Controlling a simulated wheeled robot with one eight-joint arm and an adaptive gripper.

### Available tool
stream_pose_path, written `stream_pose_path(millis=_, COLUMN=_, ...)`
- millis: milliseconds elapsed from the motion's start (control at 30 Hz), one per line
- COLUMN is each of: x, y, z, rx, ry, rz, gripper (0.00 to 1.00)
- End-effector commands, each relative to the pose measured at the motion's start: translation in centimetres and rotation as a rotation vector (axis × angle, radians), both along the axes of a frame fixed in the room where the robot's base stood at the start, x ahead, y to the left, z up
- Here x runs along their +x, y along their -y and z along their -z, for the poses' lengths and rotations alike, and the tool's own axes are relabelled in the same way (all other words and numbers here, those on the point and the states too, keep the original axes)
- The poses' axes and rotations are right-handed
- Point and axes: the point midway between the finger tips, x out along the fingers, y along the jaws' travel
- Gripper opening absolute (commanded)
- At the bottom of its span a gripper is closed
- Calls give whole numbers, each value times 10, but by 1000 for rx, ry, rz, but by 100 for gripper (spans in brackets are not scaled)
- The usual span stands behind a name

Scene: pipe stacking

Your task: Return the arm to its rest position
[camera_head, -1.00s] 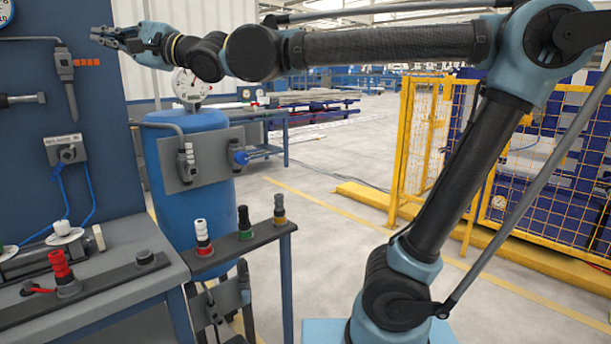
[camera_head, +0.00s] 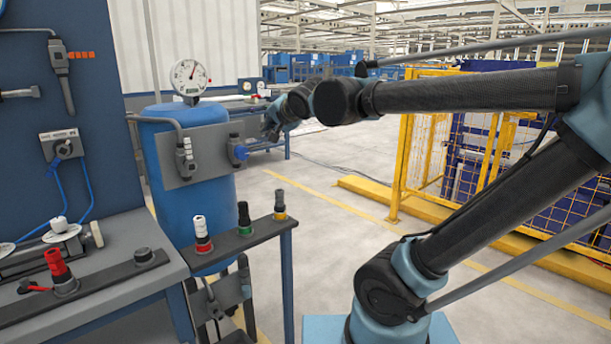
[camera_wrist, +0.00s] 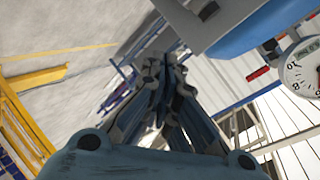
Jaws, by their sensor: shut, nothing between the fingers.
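My gripper (camera_head: 268,132) is shut and empty, at the end of my arm, just right of the blue tank's side panel in the head view. It looks small and partly dark there, in front of or beside the blue valve fitting; I cannot tell the gap. In the wrist view my gripper (camera_wrist: 165,62) points away from the camera with its fingers together. My arm reaches in from the right, its forearm roughly level and its upper part leaning right.
A blue tank (camera_head: 187,228) with a gauge (camera_head: 189,77) and a blue valve (camera_head: 237,151) stands left. A workbench (camera_head: 130,245) and a narrow rack (camera_head: 240,238) with upright connectors are at front left. A yellow fence (camera_head: 425,135) stands behind my arm. Floor between is open.

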Motion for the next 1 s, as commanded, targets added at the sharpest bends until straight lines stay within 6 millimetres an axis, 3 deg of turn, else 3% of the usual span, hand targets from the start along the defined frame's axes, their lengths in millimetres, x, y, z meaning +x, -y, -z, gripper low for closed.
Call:
stream_pose_path(millis=33, x=3, y=26, z=18, rx=-63, ry=-13, rz=30, gripper=0)
stream_pose_path(millis=233, x=-6, y=113, z=87, rx=-318, ry=-95, rz=80, gripper=0)
stream_pose_path(millis=500, x=-54, y=212, z=174, rx=-603, ry=-272, rz=49, gripper=0)
stream_pose_path(millis=800, x=-139, y=281, z=259, rx=-795, ry=-502, rz=-112, gripper=0)
stream_pose_path(millis=1000, x=-186, y=298, z=293, rx=-838, ry=-601, rz=-235, gripper=0)
